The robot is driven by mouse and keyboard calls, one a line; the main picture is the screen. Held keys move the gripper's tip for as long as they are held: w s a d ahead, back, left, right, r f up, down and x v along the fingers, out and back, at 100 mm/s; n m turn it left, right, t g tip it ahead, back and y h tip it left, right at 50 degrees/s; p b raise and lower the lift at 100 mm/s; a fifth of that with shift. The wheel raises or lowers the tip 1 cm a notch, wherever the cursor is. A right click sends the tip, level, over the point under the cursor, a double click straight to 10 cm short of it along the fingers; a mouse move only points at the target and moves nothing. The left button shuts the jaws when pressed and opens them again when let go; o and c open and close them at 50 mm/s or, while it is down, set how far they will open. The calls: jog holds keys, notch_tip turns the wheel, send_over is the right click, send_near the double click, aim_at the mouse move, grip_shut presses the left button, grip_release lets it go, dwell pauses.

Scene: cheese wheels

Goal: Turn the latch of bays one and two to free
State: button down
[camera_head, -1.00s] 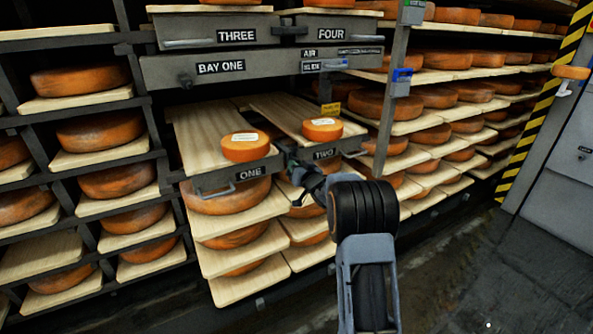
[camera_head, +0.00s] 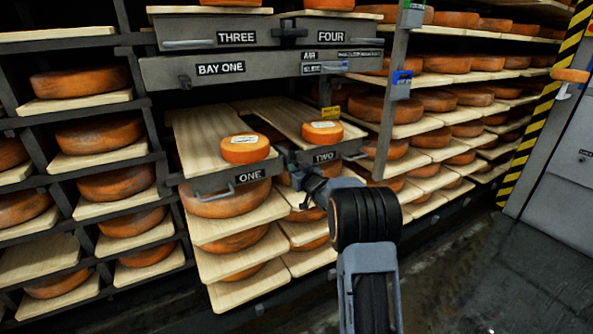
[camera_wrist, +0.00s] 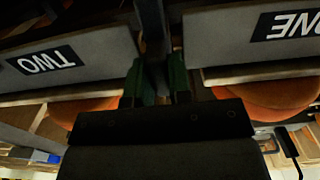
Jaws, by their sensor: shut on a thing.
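The latch of bays one and two shows in the wrist view as a dark upright bar (camera_wrist: 153,45) in the gap between the two drawer fronts. My gripper (camera_wrist: 156,82) has its green fingers on either side of this bar and is shut on it. In the head view my gripper (camera_head: 291,168) is at the gap between drawer ONE (camera_head: 213,184) and drawer TWO (camera_head: 348,149), and it hides most of the latch. The wrist view is upside down, with drawer TWO (camera_wrist: 100,68) at left and drawer ONE (camera_wrist: 225,50) at right.
Small cheeses stand on board one (camera_head: 245,149) and board two (camera_head: 323,132). Drawers THREE (camera_head: 200,34) and FOUR (camera_head: 350,29) are above the BAY ONE beam (camera_head: 270,69). Racks of cheese wheels flank the bays. Open floor (camera_head: 480,270) lies at lower right.

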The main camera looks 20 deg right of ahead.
jog(key=c, duration=1)
grip_release()
jog(key=shift+c, duration=0.2)
jog(key=s+d+p, duration=0.1)
jog(key=s+p, duration=0.2)
jog(key=s, duration=1)
jog(key=shift+s+d, duration=0.3)
jog(key=shift+s, duration=0.05)
